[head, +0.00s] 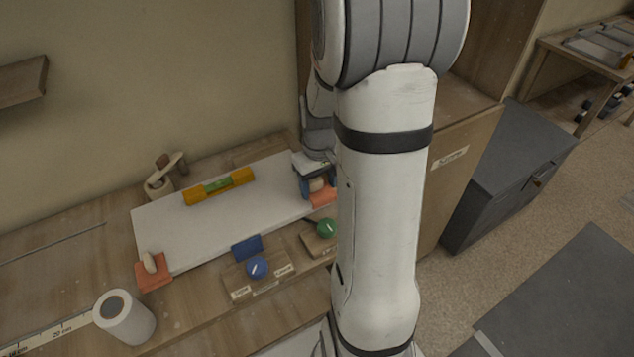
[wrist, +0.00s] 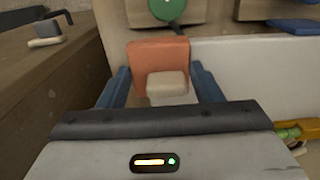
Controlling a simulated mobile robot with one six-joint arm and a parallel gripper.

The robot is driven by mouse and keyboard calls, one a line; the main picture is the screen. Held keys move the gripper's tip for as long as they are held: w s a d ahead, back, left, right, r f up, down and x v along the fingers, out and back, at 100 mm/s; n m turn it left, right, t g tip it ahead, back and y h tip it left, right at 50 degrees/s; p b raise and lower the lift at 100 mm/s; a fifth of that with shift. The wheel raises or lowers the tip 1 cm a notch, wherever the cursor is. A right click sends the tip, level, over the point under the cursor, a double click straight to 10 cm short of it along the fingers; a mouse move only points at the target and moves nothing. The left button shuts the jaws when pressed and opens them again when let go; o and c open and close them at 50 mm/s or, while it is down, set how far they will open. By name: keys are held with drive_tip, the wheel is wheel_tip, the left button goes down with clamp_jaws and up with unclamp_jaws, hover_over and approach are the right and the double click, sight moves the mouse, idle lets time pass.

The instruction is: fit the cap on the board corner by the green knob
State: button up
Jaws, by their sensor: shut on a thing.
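The orange cap (head: 323,197) with its beige grip block is between the blue fingers of my gripper (head: 316,184), at the right front corner of the white board (head: 180,232). In the wrist view the fingers of my gripper (wrist: 166,82) are shut on the beige block of the cap (wrist: 150,55). The board (wrist: 255,65) lies just right of the cap there. The cap hides the corner, so I cannot tell whether it is seated. The green knob (head: 326,228) is close in front of the cap; it also shows in the wrist view (wrist: 168,8).
A similar orange cap (head: 153,272) sits at the board's left front corner. A yellow level (head: 218,187) lies on the board. A white roll (head: 124,318) stands at left.

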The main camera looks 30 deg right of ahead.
drive_tip(key=shift+s, duration=0.1)
drive_tip(key=shift+f, duration=0.1)
drive_tip(key=shift+f+b, duration=0.5)
drive_tip(key=shift+b, duration=0.1)
drive_tip(key=o, duration=1.1)
drive_tip(key=shift+r, duration=0.15)
